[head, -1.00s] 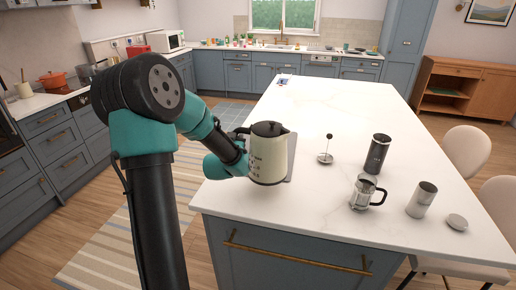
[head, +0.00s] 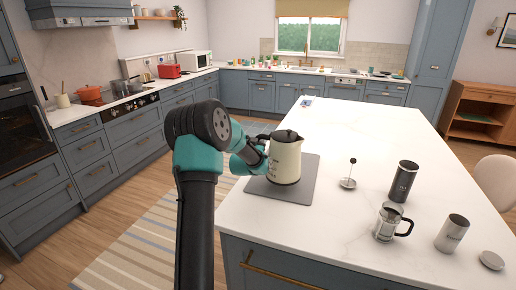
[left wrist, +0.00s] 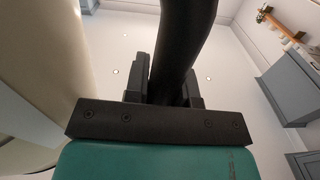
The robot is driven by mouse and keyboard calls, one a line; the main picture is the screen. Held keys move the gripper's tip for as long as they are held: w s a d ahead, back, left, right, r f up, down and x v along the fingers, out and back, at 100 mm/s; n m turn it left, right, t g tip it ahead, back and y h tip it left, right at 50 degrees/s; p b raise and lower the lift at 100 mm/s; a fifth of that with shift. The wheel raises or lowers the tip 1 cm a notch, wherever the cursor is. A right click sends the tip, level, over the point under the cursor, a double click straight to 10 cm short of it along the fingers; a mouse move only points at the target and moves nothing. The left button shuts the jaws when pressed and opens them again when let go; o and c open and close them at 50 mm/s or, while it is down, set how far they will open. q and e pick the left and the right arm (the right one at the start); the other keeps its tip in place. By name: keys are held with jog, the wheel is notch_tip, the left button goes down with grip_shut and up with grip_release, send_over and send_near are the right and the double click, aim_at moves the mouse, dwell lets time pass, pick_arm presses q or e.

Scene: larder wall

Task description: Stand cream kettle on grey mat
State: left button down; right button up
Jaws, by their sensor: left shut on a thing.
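The cream kettle (head: 286,160) with its black lid is upright over the grey mat (head: 297,197) on the island worktop. Its base looks to be at the mat surface, but I cannot tell if it touches or hovers slightly. My left gripper (head: 263,152) is at the kettle's left side, shut on its black handle. In the left wrist view the dark handle (left wrist: 182,45) passes between the fingers of the gripper (left wrist: 165,90), and the kettle's cream body (left wrist: 95,50) fills part of the left side. My right gripper is not in view.
Right of the mat are a plunger (head: 348,180), a dark cylinder (head: 403,181), a glass press jug (head: 388,222), a steel cup (head: 452,232) and a small round lid (head: 491,260). The worktop (head: 340,130) behind the mat is mostly clear.

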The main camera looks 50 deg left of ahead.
pick_arm(q)
jog(key=shift+w+a+r, duration=0.15)
jog(key=shift+w+a, duration=0.05)
jog(key=shift+a, duration=0.05)
jog(key=shift+w+a+f, duration=0.15)
jog(key=shift+a+f, duration=0.05)
jog(key=shift+f, duration=0.7)
jog(key=shift+w+a+f, duration=0.1)
jog(key=shift+a+f, duration=0.05)
jog(key=shift+f, duration=0.9)
jog(key=c, duration=1)
grip_release()
jog(key=shift+f, duration=0.1)
jog(key=shift+o, duration=0.2)
